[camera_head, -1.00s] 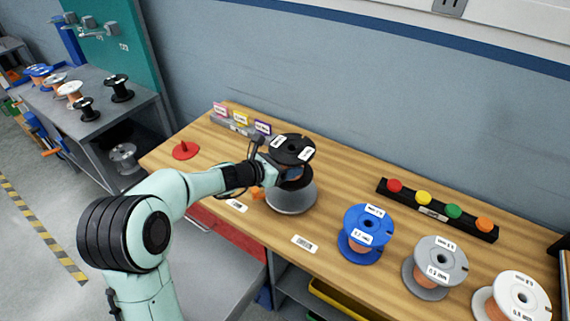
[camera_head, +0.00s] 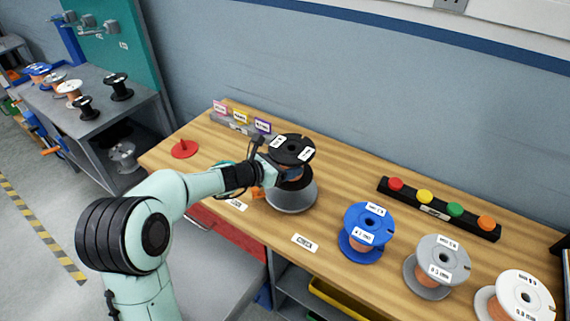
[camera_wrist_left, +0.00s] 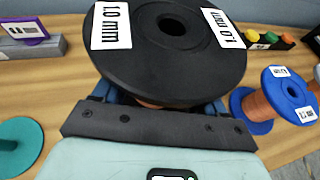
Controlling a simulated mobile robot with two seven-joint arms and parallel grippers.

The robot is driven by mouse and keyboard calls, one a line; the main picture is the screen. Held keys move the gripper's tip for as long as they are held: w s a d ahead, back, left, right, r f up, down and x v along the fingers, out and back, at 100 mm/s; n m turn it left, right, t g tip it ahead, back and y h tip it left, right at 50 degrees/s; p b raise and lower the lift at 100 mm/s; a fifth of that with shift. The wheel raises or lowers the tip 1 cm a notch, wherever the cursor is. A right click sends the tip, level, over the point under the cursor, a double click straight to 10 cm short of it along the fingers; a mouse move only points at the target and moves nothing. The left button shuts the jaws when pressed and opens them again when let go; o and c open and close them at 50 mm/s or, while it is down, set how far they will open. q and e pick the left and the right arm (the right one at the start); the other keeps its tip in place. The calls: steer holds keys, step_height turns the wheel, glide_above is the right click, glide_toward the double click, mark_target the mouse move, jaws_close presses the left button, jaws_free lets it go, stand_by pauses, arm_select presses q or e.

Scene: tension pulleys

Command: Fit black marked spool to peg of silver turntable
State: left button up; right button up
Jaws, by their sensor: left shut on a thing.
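The black spool (camera_head: 294,150) has white labels on its top flange, which read 1.0 mm in the left wrist view (camera_wrist_left: 170,65). My left gripper (camera_head: 284,172) is shut on the spool below its top flange, coming in from the left. The spool is roughly level, directly over the silver turntable (camera_head: 292,198), a grey cone-shaped base on the wooden table. The turntable's peg is hidden by the spool and gripper. I cannot tell whether the peg is inside the spool's hole or whether the spool rests on the turntable. My right gripper is not in view.
Blue (camera_head: 368,232), grey (camera_head: 436,268) and white (camera_head: 515,300) spools stand to the right. A red turntable (camera_head: 184,149) stands left; a teal disc (camera_wrist_left: 18,145) and an orange piece (camera_head: 258,192) are near my wrist. A button bar (camera_head: 438,210) lies behind.

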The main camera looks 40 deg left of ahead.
arm_select(q)
steer(key=shift+f+b, duration=0.95)
steer(key=shift+b, duration=0.05)
stand_by(0.5)
steer(key=shift+f+b, duration=1.75)
steer(key=shift+b, duration=0.1)
steer(key=shift+f, duration=0.2)
steer(key=shift+f+b, duration=0.75)
steer(key=shift+b, duration=0.2)
